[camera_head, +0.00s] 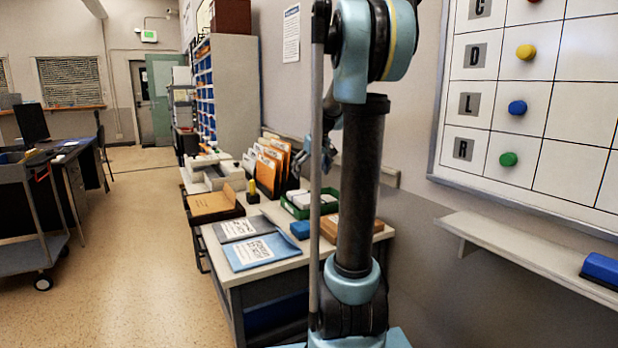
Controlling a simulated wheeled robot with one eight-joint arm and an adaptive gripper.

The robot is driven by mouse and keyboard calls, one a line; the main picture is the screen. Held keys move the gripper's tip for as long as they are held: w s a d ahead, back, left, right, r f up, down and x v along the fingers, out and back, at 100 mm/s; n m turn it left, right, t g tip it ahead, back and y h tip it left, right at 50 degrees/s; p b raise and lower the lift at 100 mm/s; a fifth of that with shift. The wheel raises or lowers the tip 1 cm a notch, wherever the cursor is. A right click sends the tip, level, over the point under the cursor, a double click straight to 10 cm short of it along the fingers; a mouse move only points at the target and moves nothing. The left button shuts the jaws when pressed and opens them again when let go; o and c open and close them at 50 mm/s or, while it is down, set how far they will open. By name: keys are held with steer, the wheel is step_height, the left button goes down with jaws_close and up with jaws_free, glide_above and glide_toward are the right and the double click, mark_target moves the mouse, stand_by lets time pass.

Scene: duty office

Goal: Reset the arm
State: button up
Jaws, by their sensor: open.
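My arm (357,190) stands upright in the centre right of the head view, dark with light blue joints. Its upper part bends over at the top edge of the picture. My gripper (318,164) shows small and partly hidden behind the thin grey pole, beyond the arm and above the desk. Its dark fingers look apart, and I see nothing held between them.
A desk with folders (258,251), orange files (268,168) and a green tray (300,205) stands behind my arm. A whiteboard (570,150) and ledge (530,252) are at right. A cart (28,215) is at left; the floor (130,270) between is clear.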

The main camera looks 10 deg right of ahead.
stand_by(0.3)
steer(key=s+a+f+m, duration=0.1)
steer(key=s+f, duration=0.2)
steer(key=s, duration=0.8)
steer(key=s+a+f+m, duration=0.1)
steer(key=s+a+f, duration=0.15)
steer(key=s, duration=0.75)
steer(key=s+f+g, duration=0.1)
steer(key=s+f, duration=0.5)
steer(key=s, duration=0.2)
steer(key=s+d+f+m+g+h, duration=0.1)
steer(key=s+f, duration=0.6)
steer(key=s, duration=0.2)
steer(key=shift+s, duration=0.3)
